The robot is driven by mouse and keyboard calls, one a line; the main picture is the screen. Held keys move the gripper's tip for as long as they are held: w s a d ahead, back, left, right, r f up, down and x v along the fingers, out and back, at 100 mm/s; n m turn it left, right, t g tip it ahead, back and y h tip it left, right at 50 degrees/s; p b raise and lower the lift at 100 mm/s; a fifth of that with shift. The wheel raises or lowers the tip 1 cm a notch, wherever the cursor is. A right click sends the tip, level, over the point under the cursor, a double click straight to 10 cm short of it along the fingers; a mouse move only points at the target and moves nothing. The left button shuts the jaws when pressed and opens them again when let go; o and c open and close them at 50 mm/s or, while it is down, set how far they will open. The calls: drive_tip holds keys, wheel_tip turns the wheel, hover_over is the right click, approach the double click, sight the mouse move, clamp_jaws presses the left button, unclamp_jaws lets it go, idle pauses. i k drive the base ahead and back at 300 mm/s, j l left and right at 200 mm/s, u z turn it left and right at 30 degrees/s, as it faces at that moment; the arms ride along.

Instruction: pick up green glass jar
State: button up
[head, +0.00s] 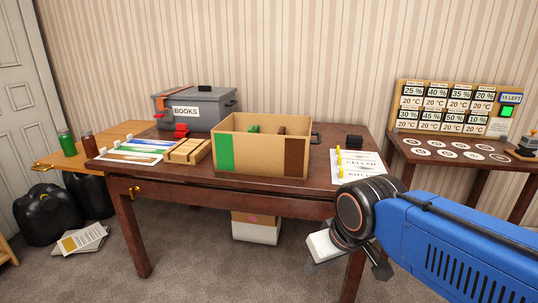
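A green glass jar (67,143) stands upright at the far left, on the light wooden surface (122,131) beside the dark table. A brown jar (90,145) stands close to its right. My gripper (347,268) is at the lower right, in front of the dark table and far from the green jar. Its two dark fingers show spread apart on either side of the wrist, with a white block-like part at the left one. I see nothing held between them, though the wrist hides part of the gap.
The dark table (240,194) holds a divided box (262,158) with green and brown panels, a grey BOOKS bin (200,107), a wooden rack (187,151) and sheets. Black bags (46,215) and papers (82,239) lie on the floor at left. A side table (455,155) stands at right.

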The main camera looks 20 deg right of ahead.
sight(66, 140)
drive_tip(key=k+l, duration=0.2)
drive_tip(key=k, duration=0.2)
drive_tip(key=k+l+z, duration=0.1)
drive_tip(key=k, duration=0.35)
drive_tip(key=i+j+u, duration=0.3)
drive_tip(key=i+j, duration=0.95)
drive_tip(key=i, duration=0.15)
